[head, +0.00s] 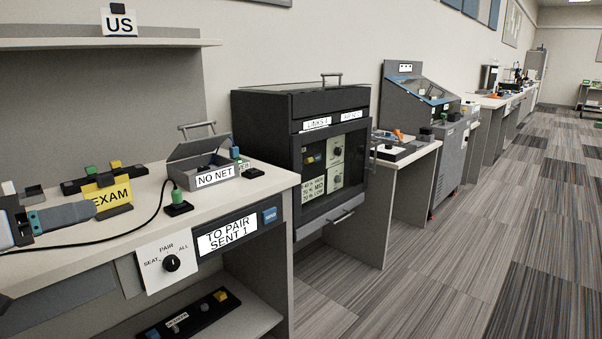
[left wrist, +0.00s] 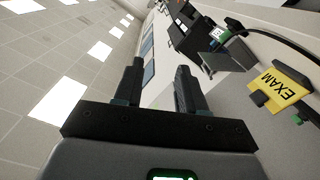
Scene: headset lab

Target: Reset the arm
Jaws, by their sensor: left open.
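My left gripper (head: 62,216) reaches in at the left edge of the head view, over the near worktop and in front of the yellow EXAM sign (head: 108,193). In the left wrist view its two dark fingers (left wrist: 158,75) stand apart with nothing between them. The wrist camera looks tilted along the wall and ceiling, with the EXAM sign (left wrist: 277,88) to the right of the fingers. My right gripper is in neither view.
The worktop (head: 265,180) holds a grey NO NET box (head: 214,172) with its lid raised and a black cable. A dark cabinet (head: 270,130) stands beyond it. A shelf (head: 110,43) hangs above. Striped carpet floor (head: 470,260) is clear at the right.

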